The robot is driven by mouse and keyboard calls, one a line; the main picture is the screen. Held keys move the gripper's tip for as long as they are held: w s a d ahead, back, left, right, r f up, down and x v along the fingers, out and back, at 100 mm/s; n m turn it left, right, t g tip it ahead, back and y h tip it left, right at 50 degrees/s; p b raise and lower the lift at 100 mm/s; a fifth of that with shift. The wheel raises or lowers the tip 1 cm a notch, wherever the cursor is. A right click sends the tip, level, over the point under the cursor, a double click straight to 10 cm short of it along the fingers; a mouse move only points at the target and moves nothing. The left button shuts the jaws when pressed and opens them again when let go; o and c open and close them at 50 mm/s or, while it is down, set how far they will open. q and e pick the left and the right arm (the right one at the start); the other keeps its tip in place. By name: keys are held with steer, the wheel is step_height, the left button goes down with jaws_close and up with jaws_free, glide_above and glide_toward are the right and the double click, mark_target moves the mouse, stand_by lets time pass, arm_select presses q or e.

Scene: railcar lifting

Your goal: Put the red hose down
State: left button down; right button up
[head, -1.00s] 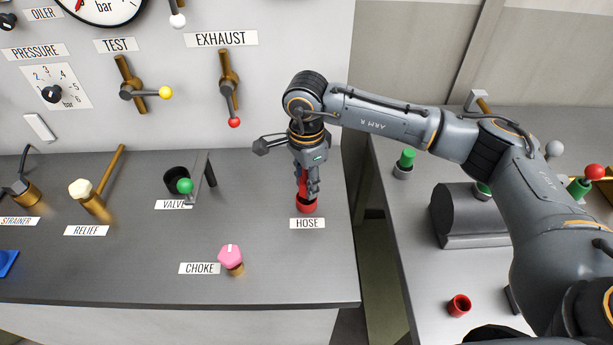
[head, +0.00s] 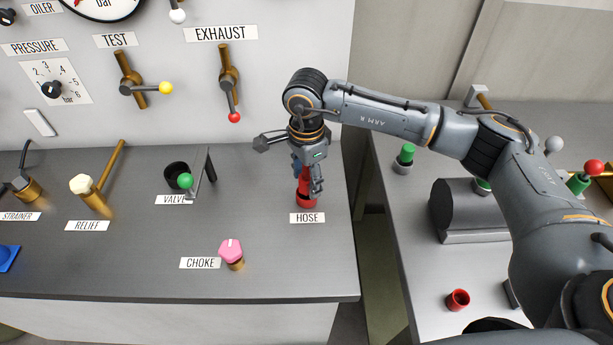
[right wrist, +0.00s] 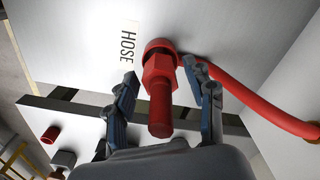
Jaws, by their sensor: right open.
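The red hose end (head: 304,188) stands upright on the grey bench, just behind the HOSE label (head: 307,218). In the right wrist view its red hex fitting and stem (right wrist: 160,90) sit at a red round seat, and the red hose (right wrist: 255,90) runs off to the right. My right gripper (head: 308,186) is over the hose end. In the right wrist view its fingers (right wrist: 166,92) stand apart on either side of the stem, with gaps visible on both sides. My left gripper is not in view.
The pink choke knob (head: 231,252) is in front and to the left. The green-knobbed valve lever (head: 186,181) stands further left. The exhaust lever (head: 229,85) is on the wall above. A side bench at right holds a red cup (head: 458,300) and a dark grey block (head: 465,215).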

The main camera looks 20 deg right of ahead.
step_height(320, 180, up, 11)
steer(key=b, duration=0.3)
steer(key=shift+r, duration=0.5)
